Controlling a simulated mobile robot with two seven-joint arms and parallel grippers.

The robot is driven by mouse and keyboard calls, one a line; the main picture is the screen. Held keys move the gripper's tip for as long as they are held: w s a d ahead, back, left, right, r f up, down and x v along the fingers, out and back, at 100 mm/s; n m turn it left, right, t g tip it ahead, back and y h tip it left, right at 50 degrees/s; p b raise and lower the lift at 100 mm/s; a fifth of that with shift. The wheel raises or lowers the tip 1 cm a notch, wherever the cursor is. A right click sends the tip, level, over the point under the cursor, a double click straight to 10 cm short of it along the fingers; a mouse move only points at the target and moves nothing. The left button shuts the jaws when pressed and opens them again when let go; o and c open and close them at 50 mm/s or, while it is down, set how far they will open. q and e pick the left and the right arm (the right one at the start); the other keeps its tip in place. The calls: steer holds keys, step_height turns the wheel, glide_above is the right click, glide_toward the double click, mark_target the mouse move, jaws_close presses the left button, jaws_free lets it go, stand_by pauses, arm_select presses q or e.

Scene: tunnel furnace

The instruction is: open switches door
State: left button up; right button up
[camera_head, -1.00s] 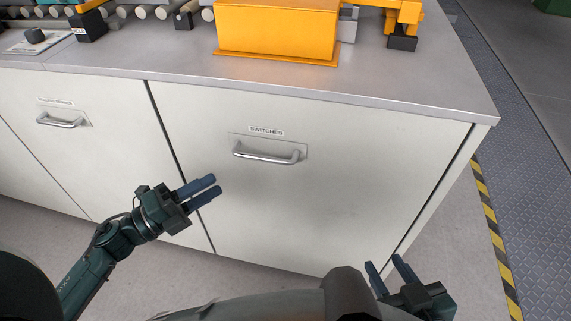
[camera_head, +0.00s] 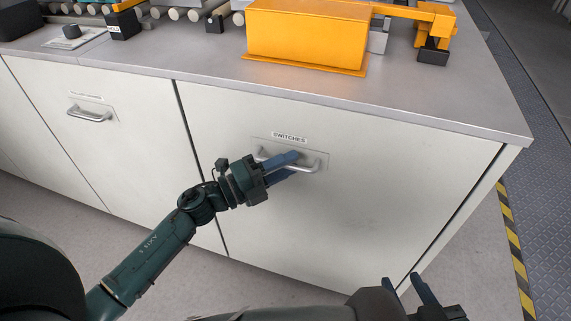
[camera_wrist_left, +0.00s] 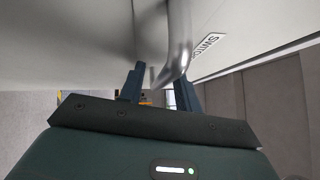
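The switches door (camera_head: 340,215) is a pale cabinet front, closed, with a "SWITCHES" label (camera_head: 290,137) above its metal bar handle (camera_head: 317,166). My left gripper (camera_head: 296,165) is at the handle, its fingers covering part of the bar. In the left wrist view, the handle (camera_wrist_left: 180,40) reaches down between the two spread fingers, closer to the right one; I cannot tell whether they touch. The left gripper looks open. My right gripper (camera_head: 404,281) is low near the bottom edge, fingers apart and empty, away from the handle.
A grey countertop (camera_head: 440,105) overhangs the door, with a yellow machine housing (camera_head: 305,35) and rollers on it. Another closed door with a handle (camera_head: 90,115) is to the left. Floor is open on the right, past a yellow-black stripe (camera_head: 515,245).

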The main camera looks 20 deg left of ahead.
arm_select(q)
steer(key=shift+d, duration=0.1)
steer(key=shift+c, duration=0.5)
jaws_close()
